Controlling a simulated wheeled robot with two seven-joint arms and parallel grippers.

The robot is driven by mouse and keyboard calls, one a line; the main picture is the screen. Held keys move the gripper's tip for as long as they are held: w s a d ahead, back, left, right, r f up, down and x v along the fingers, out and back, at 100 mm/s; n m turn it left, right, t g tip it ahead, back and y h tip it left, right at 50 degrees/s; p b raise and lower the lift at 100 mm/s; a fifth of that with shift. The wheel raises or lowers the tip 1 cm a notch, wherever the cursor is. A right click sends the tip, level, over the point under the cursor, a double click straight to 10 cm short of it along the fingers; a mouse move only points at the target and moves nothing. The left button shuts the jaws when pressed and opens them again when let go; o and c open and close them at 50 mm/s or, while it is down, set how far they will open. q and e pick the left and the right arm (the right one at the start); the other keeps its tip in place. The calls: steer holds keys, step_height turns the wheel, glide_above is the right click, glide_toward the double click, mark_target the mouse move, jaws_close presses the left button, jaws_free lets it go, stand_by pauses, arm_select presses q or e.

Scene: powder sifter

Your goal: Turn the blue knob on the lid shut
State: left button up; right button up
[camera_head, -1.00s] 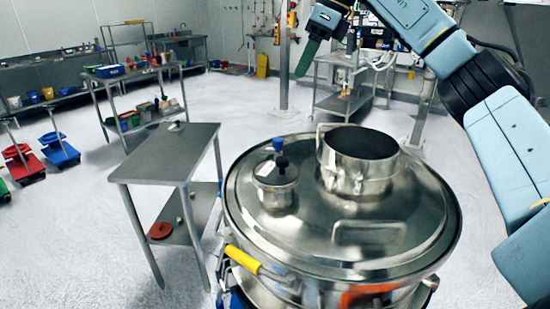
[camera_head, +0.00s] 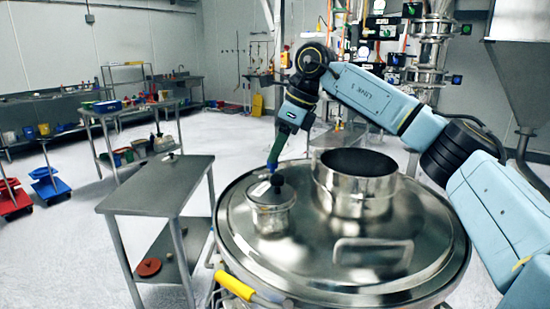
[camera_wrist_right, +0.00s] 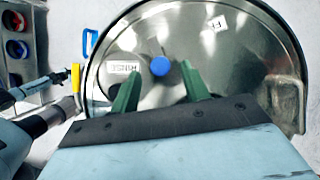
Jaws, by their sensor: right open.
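The blue knob (camera_head: 271,168) stands above the small steel cap on the left part of the big round steel lid (camera_head: 320,245). My right gripper (camera_head: 274,158) comes down over the knob from behind, its green fingers pointing down. In the right wrist view, the blue knob (camera_wrist_right: 160,66) shows between and just beyond the tips of the open green fingers (camera_wrist_right: 162,76), with a gap on both sides. A RINSE label (camera_wrist_right: 123,67) lies to its left and a partly readable label, "FF" (camera_wrist_right: 216,23), to its upper right. My left gripper is not in view.
A wide steel collar (camera_head: 352,185) rises from the lid close to the right of the knob. A steel loop handle (camera_head: 372,243) lies in front. A yellow-gripped handle (camera_head: 234,283) sticks out at the front left. A steel table (camera_head: 155,185) stands left.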

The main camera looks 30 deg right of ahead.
steer(key=shift+x, duration=1.2)
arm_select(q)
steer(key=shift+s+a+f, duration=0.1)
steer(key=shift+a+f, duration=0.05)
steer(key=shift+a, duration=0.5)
